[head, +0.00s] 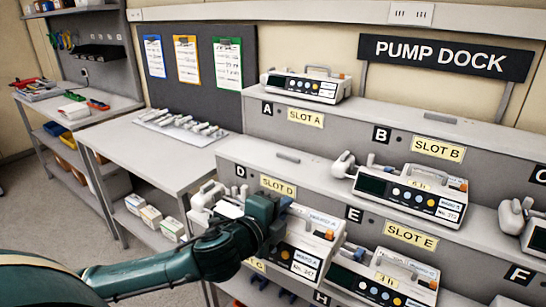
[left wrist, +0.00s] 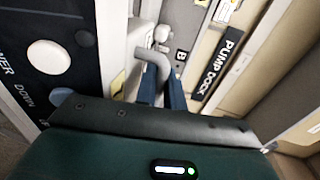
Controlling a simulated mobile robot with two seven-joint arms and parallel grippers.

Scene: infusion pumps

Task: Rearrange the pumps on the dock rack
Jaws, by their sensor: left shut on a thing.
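My left gripper (head: 282,207) is shut on the handle of a white pump marked No. 247 (head: 303,262), low in front of the rack near the slot D label. My arm hides part of this pump, and I cannot tell if it touches the ledge. In the left wrist view the grey handle (left wrist: 152,68) lies at the blue fingers (left wrist: 165,98). Pump No. 312 (head: 412,197) sits on the ledge above the slot E label. Another pump (head: 305,87) sits above the slot A label. A further pump (head: 388,278) sits below slot E. My right gripper is not in view.
Another pump (head: 535,238) is cut off at the right edge. A side table (head: 160,165) with a tray of small items (head: 150,122) stands left.

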